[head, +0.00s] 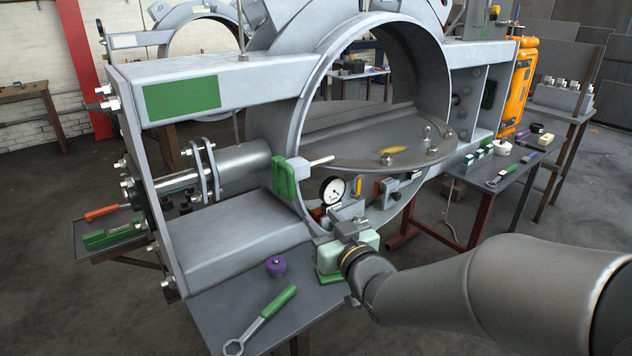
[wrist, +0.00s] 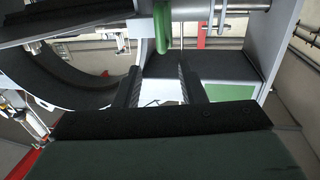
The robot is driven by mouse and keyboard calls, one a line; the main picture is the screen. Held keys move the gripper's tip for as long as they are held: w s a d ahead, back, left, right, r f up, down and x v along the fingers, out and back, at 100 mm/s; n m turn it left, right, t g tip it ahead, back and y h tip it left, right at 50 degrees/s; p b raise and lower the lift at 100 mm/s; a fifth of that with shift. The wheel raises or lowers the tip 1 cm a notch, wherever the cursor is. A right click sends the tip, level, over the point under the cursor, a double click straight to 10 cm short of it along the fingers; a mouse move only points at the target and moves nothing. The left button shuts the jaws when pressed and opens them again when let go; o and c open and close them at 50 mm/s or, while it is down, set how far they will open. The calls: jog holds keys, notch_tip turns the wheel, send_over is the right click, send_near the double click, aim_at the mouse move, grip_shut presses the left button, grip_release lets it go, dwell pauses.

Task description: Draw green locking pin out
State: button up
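The green locking pin has a green handle (head: 284,178) standing upright at the left side of the big ring's opening in the head view. A pale rod (head: 321,161) sticks out to the right of it. My gripper (head: 348,226) is in front of and below the ring opening, to the lower right of the handle and apart from it. In the wrist view a green handle (wrist: 162,25) shows at the top, beyond the two dark fingers (wrist: 160,70). The fingers are spread, with nothing visible held between them.
A dial gauge (head: 333,189) sits close beside my gripper. A purple knob (head: 276,266) and a green-handled wrench (head: 262,318) lie on the front table. A side table (head: 505,182) at right holds small parts.

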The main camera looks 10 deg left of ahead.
aim_at(292, 184)
jog(key=p+x, duration=0.3)
jog(key=x, duration=1.4)
jog(key=shift+a, duration=0.15)
jog(key=shift+c, duration=0.4)
